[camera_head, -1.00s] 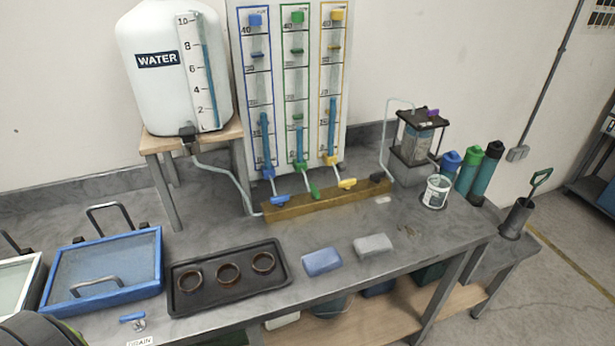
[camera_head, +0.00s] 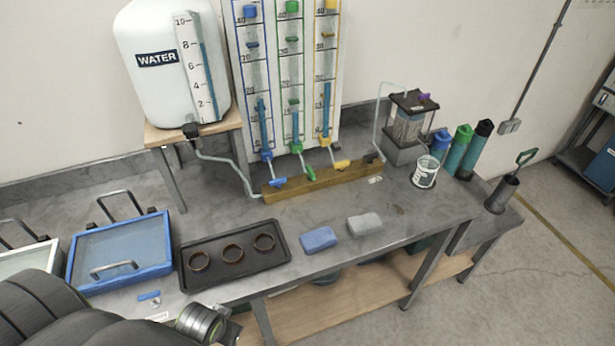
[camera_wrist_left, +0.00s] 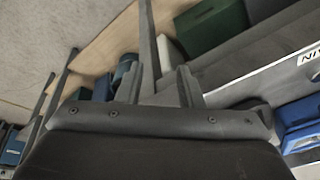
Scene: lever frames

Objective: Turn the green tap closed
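The green tap (camera_head: 309,172) sits on the wooden manifold bar (camera_head: 325,181) below the green-framed tube (camera_head: 292,70), between the blue tap (camera_head: 278,182) and the yellow tap (camera_head: 341,165). Its small handle slants down toward the front. My left arm comes in at the bottom left, and its gripper (camera_head: 232,328) is in front of the bench edge, well away from the tap. In the left wrist view the gripper's two fingers (camera_wrist_left: 160,88) stand apart with nothing seen between them. My right gripper is not in view.
A black tray (camera_head: 280,262) with three rings, a blue sponge (camera_head: 318,239) and a grey sponge (camera_head: 364,223) lie at the bench front. A blue-framed box (camera_head: 165,245) stands left; a small blue drain tap (camera_head: 149,296) is near the edge. Bare bench lies before the manifold.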

